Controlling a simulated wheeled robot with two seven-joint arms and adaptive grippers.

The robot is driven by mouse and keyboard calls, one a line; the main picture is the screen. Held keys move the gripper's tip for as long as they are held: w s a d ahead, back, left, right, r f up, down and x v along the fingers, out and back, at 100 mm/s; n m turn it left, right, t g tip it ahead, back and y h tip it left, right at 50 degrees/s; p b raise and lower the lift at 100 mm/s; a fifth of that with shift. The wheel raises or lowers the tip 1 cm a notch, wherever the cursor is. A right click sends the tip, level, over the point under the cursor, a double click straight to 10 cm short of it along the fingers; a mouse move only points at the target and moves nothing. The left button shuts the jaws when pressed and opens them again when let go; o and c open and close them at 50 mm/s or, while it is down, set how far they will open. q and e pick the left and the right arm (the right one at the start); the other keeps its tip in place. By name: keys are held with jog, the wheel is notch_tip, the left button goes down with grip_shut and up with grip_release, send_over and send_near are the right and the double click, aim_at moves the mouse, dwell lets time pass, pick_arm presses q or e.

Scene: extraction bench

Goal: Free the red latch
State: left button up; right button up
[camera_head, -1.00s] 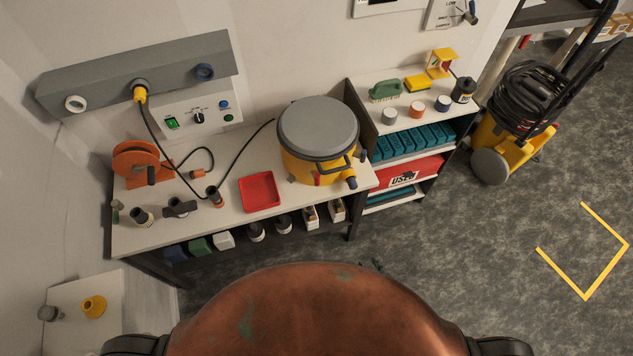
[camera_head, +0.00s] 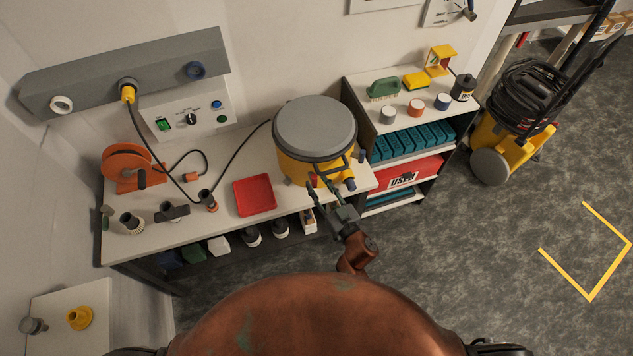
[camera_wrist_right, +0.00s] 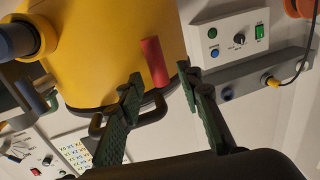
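The red latch (camera_wrist_right: 154,62) is a short red bar on the side of the yellow drum (camera_wrist_right: 105,45) in the right wrist view. In the head view the red latch (camera_head: 314,181) is a small spot at the drum's front, partly behind the fingers. The drum has a grey lid (camera_head: 315,127). My right gripper (camera_head: 322,187) is at the drum's front. In the wrist view its two fingers (camera_wrist_right: 160,84) are spread, with the latch showing in the gap between their tips. I cannot tell whether either finger touches it. My left gripper is not in view.
The drum stands on a white bench with a red tray (camera_head: 255,195), an orange reel (camera_head: 127,165) and a hose port (camera_head: 208,201) to its left. A shelf unit (camera_head: 357,93) stands close on the right.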

jog(key=shift+x, duration=0.8)
jog(key=shift+c, duration=0.5)
grip_shut()
